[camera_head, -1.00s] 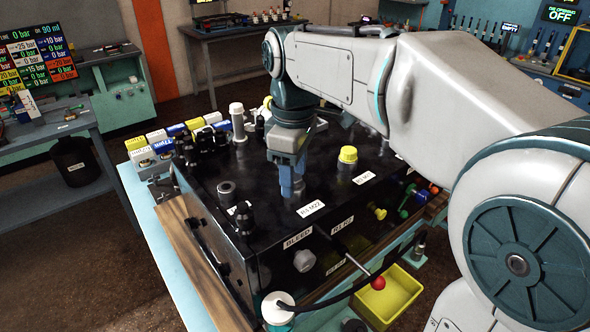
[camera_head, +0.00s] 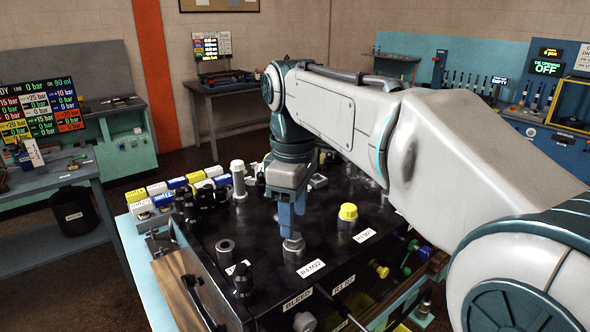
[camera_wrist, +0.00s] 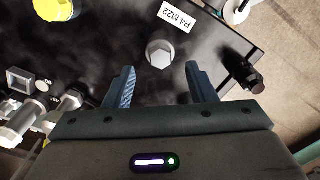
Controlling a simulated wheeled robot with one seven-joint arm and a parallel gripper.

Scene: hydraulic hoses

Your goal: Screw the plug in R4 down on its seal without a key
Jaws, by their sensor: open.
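The plug in R4 is a grey metal hex head (camera_head: 293,245) on the black block top (camera_head: 255,215), behind the label "R4 M22" (camera_head: 311,268). In the wrist view the hex plug (camera_wrist: 160,53) lies just beyond the fingertips, beside its label (camera_wrist: 177,17). It stands in its port; whether it touches its seal cannot be seen. My gripper (camera_head: 292,232) points down above the plug. In the wrist view its blue fingers (camera_wrist: 160,68) are apart with nothing between them.
A yellow cap (camera_head: 348,212) stands right of the plug. Black fittings (camera_head: 243,280) and a dark ringed port (camera_head: 225,248) are at front left. Taller fittings (camera_head: 238,180) and coloured labelled blocks (camera_head: 160,192) line the back left edge.

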